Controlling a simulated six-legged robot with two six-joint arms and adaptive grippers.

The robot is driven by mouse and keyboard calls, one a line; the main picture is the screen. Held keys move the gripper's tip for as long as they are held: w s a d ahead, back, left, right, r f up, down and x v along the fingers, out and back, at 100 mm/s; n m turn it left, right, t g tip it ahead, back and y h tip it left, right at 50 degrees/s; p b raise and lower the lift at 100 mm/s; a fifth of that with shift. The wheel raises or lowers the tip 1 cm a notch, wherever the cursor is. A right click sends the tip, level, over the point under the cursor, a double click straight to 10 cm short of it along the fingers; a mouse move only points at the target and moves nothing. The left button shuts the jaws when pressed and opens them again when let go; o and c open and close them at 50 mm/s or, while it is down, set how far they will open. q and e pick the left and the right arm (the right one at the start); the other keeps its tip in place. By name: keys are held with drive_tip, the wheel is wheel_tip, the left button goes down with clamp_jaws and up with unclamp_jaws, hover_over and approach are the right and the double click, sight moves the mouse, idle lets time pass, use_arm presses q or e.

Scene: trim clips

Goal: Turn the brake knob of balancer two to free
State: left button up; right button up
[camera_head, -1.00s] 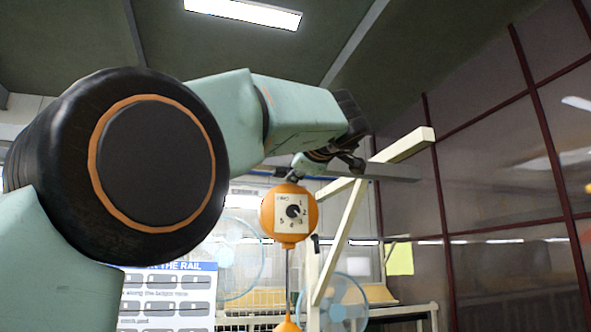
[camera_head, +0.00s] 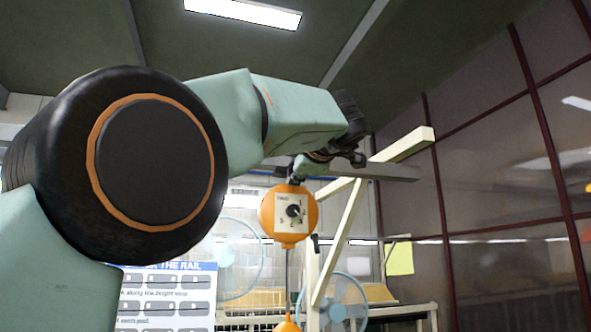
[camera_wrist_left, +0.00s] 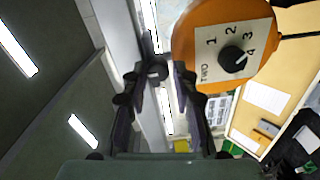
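Balancer two is an orange round housing (camera_head: 289,236) hanging in the middle of the head view, with a pale plate marked TWO and a round black knob (camera_head: 293,211) among numbers. In the left wrist view the orange housing (camera_wrist_left: 187,50) is at the upper right, and the black knob (camera_wrist_left: 232,59) shows face-on. My left gripper (camera_head: 305,168) is just above the housing. In the left wrist view its two dark fingers (camera_wrist_left: 164,62) are apart, beside the housing, with a small dark part between them. I cannot tell whether they touch it. My right gripper is out of view.
A pale beam frame (camera_head: 340,235) stands just right of the balancer. A blue fan (camera_head: 343,300) and a poster (camera_head: 165,295) are behind and below. A dark panelled wall (camera_head: 490,180) is on the right. My left arm covers much of the left side.

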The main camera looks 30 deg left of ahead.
use_arm(q)
drive_tip(key=o, duration=0.3)
drive_tip(key=shift+r, duration=0.1)
idle(0.3)
